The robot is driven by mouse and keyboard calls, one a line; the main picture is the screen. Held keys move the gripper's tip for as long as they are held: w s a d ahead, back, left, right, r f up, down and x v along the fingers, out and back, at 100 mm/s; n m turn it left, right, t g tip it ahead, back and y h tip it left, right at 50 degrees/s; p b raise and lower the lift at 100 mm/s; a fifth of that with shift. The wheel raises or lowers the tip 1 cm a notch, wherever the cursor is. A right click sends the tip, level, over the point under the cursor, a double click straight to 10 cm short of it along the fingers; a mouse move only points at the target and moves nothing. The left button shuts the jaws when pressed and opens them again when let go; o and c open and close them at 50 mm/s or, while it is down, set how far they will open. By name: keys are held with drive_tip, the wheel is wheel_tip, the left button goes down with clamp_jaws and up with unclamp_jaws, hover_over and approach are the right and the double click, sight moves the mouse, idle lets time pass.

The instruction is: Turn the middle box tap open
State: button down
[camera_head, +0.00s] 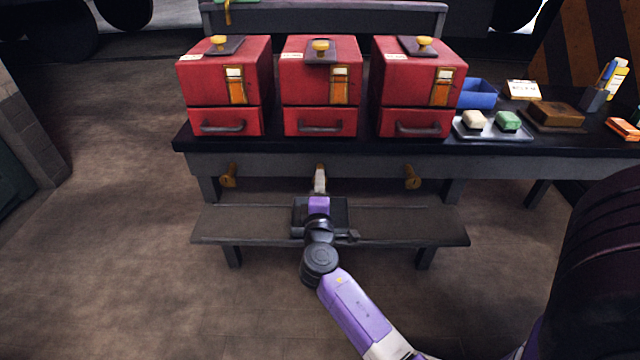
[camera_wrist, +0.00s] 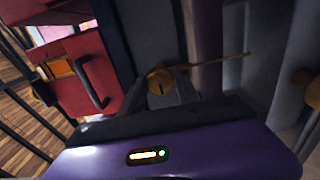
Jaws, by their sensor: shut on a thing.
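Three brass taps sit in a row along the front of the dark bench, below the red boxes. The middle tap (camera_head: 320,167) is below the middle red box (camera_head: 319,75), mostly hidden behind my gripper (camera_head: 320,182). In the wrist view, the round brass end of the middle tap (camera_wrist: 158,80) shows between the fingertips of my gripper (camera_wrist: 172,88), which is shut on it. A thin brass rod (camera_wrist: 222,61) runs to the right from there. The left tap (camera_head: 229,176) and the right tap (camera_head: 412,177) stand clear of my gripper.
The left red box (camera_head: 225,80) and right red box (camera_head: 415,80) flank the middle one. A low shelf (camera_head: 425,232) lies under my wrist. A tray (camera_head: 490,132) with two soap-like blocks and a blue bin (camera_head: 478,94) are on the bench at right.

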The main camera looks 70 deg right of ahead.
drive_tip(key=shift+a+f, duration=0.1)
idle(0.3)
drive_tip(key=c, duration=0.9)
unclamp_jaws()
drive_tip(key=p+v, duration=0.1)
drive_tip(key=v, duration=0.6)
drive_tip(key=shift+s+a, duration=0.15)
drive_tip(key=shift+a, duration=0.2)
